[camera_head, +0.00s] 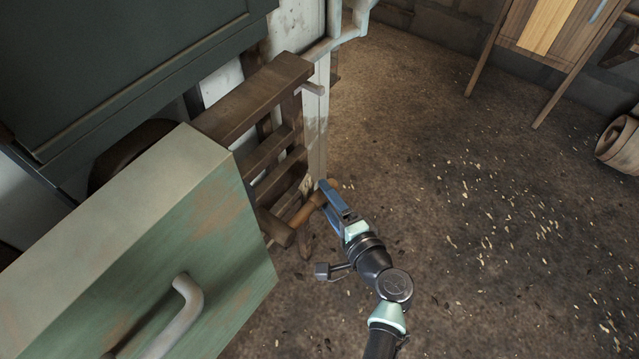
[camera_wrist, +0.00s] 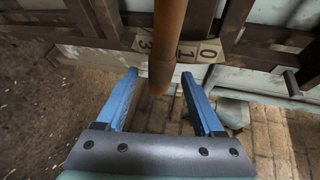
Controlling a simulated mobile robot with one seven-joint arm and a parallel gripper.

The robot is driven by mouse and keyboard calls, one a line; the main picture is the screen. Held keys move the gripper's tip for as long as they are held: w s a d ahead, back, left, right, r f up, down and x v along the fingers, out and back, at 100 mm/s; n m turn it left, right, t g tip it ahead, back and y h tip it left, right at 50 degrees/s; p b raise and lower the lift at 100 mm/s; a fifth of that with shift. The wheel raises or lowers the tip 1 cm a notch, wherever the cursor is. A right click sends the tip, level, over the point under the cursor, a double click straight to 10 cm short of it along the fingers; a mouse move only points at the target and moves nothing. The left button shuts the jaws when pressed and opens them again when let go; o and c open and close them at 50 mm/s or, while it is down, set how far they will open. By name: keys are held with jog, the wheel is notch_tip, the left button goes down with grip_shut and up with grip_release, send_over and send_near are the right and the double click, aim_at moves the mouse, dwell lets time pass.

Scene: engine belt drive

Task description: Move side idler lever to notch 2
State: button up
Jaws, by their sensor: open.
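The side idler lever shows as a brown rod (camera_wrist: 168,40) in the wrist view, coming down from the top centre with its rounded end between my fingers. My gripper (camera_wrist: 159,75) is open, with one blue finger on each side of the lever end and gaps visible. Behind the lever is a plate (camera_wrist: 208,50) with the figures 3, 1 and 0; the lever covers the part between 3 and 1. In the head view the lever handle (camera_head: 309,207) points at my gripper (camera_head: 329,190) beside the frame. Its notch cannot be read there.
A dark wooden slatted frame (camera_head: 268,165) stands behind the lever. A green box with a grey handle (camera_head: 180,315) is close on the left. A short peg (camera_wrist: 291,83) sticks out right of the plate. The floor to the right is open, with scattered chips.

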jog(key=p+v, duration=0.1)
jog(key=v, duration=0.6)
jog(key=shift+s, duration=0.25)
jog(key=shift+w+d+r, duration=0.1)
jog(key=shift+r, duration=0.05)
